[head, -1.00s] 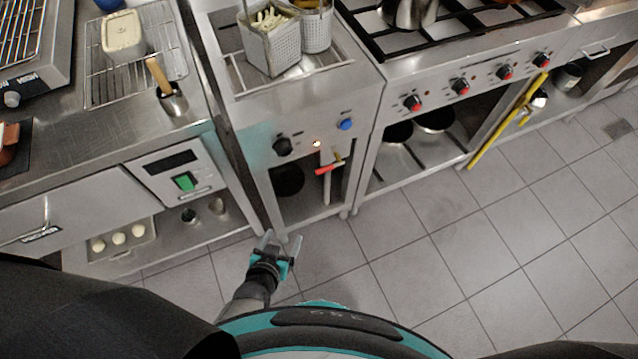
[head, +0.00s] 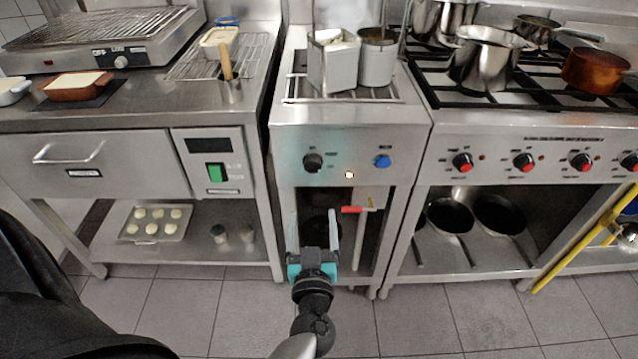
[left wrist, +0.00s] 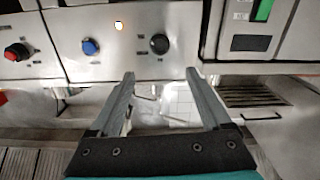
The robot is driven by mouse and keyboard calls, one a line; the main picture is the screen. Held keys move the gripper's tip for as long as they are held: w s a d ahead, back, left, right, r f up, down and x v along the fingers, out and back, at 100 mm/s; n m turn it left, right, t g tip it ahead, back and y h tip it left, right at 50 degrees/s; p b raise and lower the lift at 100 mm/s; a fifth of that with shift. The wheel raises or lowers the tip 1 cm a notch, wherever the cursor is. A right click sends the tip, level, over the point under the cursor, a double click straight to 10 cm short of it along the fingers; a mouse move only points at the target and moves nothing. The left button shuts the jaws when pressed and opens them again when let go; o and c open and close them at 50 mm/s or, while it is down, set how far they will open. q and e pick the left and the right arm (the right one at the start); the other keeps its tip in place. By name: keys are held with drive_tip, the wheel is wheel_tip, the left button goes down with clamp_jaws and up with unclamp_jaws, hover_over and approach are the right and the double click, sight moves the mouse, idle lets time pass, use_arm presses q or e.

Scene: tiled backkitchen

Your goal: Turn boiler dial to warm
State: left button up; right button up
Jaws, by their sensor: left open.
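The boiler dial (head: 312,161) is a round black knob on the steel front panel of the middle unit, left of a lit amber lamp (head: 349,175) and a blue knob (head: 382,161). Small markings surround it, too small to read surely. My left gripper (head: 316,229) is open and empty, below the dial and in front of the unit's open lower bay. In the left wrist view the dial (left wrist: 159,43) lies beyond the open fingertips, between their lines and apart from them. My right gripper is out of view.
A red-handled valve (head: 352,209) on a pipe sits right of my left gripper, below the panel. Left is a counter with a green switch (head: 217,173). Right is a stove (head: 540,131) with red-black knobs and a yellow bar (head: 580,243). The tiled floor in front is clear.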

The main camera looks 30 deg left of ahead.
sight(313, 168)
use_arm(q)
drive_tip(key=b+x, duration=0.3)
drive_tip(key=x, duration=0.9)
drive_tip(key=shift+w, duration=0.2)
drive_tip(key=shift+b+x, duration=0.35)
drive_tip(key=shift+x, duration=0.7)
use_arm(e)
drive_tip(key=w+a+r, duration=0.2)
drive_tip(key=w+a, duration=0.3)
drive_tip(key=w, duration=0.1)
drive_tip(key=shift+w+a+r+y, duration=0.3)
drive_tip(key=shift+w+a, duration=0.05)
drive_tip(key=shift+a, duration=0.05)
use_arm(q)
drive_tip(key=shift+c, duration=0.2)
clamp_jaws()
